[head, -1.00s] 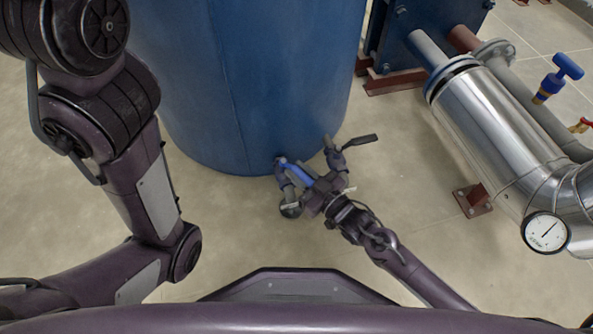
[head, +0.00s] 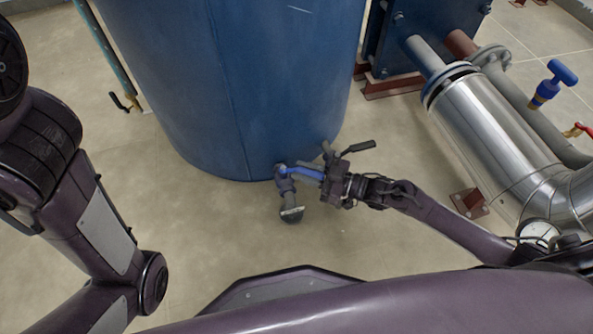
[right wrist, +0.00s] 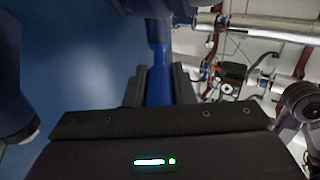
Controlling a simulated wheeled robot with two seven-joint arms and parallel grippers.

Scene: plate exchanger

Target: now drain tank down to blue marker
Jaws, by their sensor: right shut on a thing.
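The big blue tank (head: 260,80) fills the upper middle of the head view. A drain valve with a downward grey outlet (head: 291,208) sits at its foot. Its blue lever (head: 297,171) points right, into my right gripper (head: 325,180), which is shut on it. In the right wrist view the lever (right wrist: 158,75) runs between the two dark fingers (right wrist: 158,92). My left arm shows at the left, but its gripper is out of view. I see no blue marker and cannot tell the water level.
A thin teal pipe (head: 108,45) with a small valve runs down left of the tank. Shiny insulated piping (head: 490,125) and a blue-handled valve (head: 553,82) are at the right. The front floor is clear.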

